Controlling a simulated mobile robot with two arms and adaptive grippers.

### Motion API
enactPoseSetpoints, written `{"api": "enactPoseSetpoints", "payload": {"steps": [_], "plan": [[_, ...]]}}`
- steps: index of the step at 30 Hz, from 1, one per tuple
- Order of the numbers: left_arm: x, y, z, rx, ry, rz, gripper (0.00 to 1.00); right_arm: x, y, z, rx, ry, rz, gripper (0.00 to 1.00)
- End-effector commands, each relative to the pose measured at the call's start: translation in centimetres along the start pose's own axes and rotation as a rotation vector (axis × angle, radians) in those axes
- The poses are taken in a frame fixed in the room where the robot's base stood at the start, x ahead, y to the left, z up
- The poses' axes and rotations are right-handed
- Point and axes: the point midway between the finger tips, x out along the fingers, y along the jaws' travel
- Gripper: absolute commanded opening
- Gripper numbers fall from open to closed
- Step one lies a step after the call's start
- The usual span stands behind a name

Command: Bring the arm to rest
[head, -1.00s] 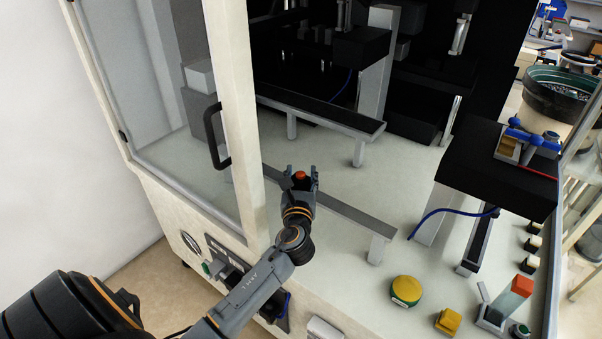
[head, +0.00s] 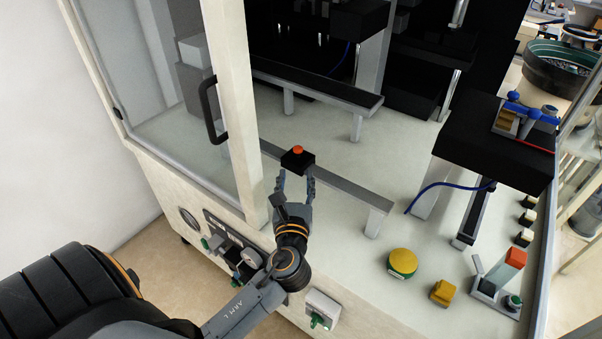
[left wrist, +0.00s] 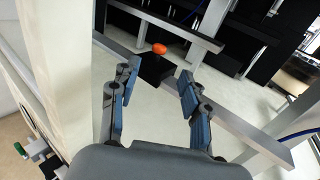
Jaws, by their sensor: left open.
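My left gripper (head: 294,187) is open and empty in the head view, in front of a small black box with a red-orange button (head: 297,151). The box sits at the low grey rail inside the machine. In the left wrist view the two blue-padded fingers (left wrist: 158,98) are spread wide. The orange button (left wrist: 159,48) and its black box show beyond and between the fingertips, apart from them. My left arm comes in from the lower left, over the machine's front edge. My right gripper is not in view.
The open door frame with a black handle (head: 212,110) stands left of my gripper. The low grey rail (head: 345,189) runs beside it. A yellow button (head: 402,263), a yellow block (head: 443,292) and a red-topped switch unit (head: 514,258) stand to the right. The pale deck between is clear.

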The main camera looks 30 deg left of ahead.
Motion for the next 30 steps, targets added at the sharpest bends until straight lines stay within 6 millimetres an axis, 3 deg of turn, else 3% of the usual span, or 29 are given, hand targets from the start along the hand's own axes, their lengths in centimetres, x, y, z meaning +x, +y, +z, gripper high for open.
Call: {"api": "enactPoseSetpoints", "payload": {"steps": [8, 11, 14, 20, 24, 30], "plan": [[0.0, 0.1, -0.1, -0.015, 0.006, 0.002, 0.46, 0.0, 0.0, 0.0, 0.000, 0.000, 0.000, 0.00], [-0.5, 0.7, -0.9, -0.117, 0.047, 0.020, 0.46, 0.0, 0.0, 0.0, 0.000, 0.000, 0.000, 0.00], [-1.6, 1.8, -2.6, -0.346, 0.135, 0.070, 0.46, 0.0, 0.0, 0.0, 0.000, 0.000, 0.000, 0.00], [-6.1, 3.9, -7.6, -0.979, 0.381, 0.292, 0.46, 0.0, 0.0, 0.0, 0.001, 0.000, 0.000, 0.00], [-10.5, 4.3, -10.8, -1.381, 0.536, 0.528, 0.46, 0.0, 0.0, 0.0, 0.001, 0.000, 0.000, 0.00], [-17.2, 3.8, -13.5, -1.795, 0.686, 0.921, 0.46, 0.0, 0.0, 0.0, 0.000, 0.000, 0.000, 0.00]]}}
